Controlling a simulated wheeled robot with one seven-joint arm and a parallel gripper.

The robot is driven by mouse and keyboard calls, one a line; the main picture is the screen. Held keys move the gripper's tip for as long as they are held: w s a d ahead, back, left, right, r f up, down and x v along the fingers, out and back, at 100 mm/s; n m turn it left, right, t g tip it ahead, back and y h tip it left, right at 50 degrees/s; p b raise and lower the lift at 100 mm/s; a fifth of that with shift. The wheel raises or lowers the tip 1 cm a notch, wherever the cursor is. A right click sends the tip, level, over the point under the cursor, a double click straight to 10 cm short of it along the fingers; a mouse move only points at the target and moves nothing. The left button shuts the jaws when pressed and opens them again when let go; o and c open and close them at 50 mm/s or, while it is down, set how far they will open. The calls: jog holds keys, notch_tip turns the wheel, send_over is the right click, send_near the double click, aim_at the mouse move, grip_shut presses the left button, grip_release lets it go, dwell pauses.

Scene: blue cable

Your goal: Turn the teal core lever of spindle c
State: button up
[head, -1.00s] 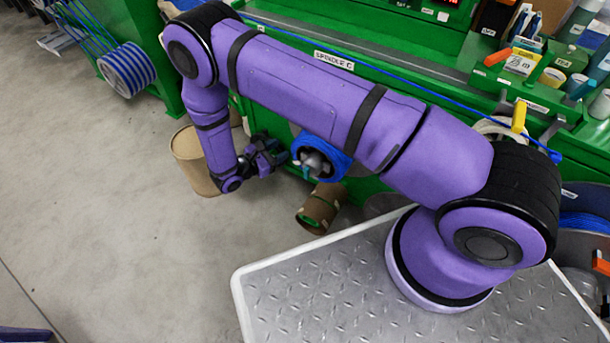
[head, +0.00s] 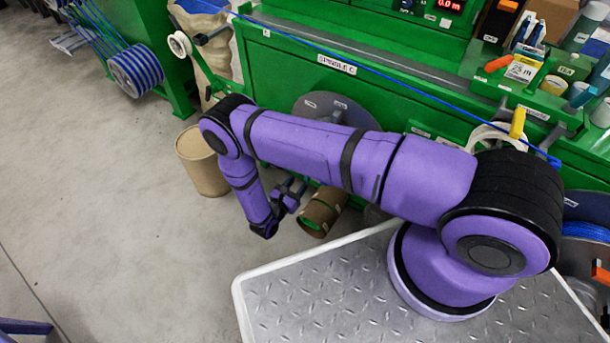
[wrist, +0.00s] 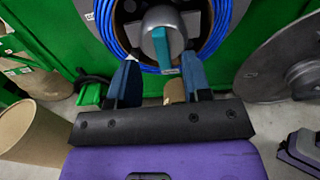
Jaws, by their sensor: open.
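In the wrist view the teal core lever (wrist: 160,46) stands upright across the grey hub (wrist: 175,24) of a spindle. A coil of blue cable (wrist: 219,30) surrounds the hub. My gripper (wrist: 160,64) is open, with one finger on each side below the lever, and nothing shows between the fingers but the coil's lower part and the background. The lever appears beyond the fingertips; contact cannot be told. In the head view my gripper (head: 292,188) is low beside the green machine, under the label SPINDLE C (head: 337,64). My arm hides the lever and coil there.
A cardboard drum (head: 202,165) stands on the floor to the left. A brown tube (head: 322,211) lies close right of my gripper. A grey disc (wrist: 287,62) is at the right in the wrist view. Open floor lies left and in front.

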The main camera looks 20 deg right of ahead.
jog(key=x, duration=0.5)
jog(key=shift+w+d, duration=0.2)
jog(key=shift+d, duration=0.05)
grip_shut()
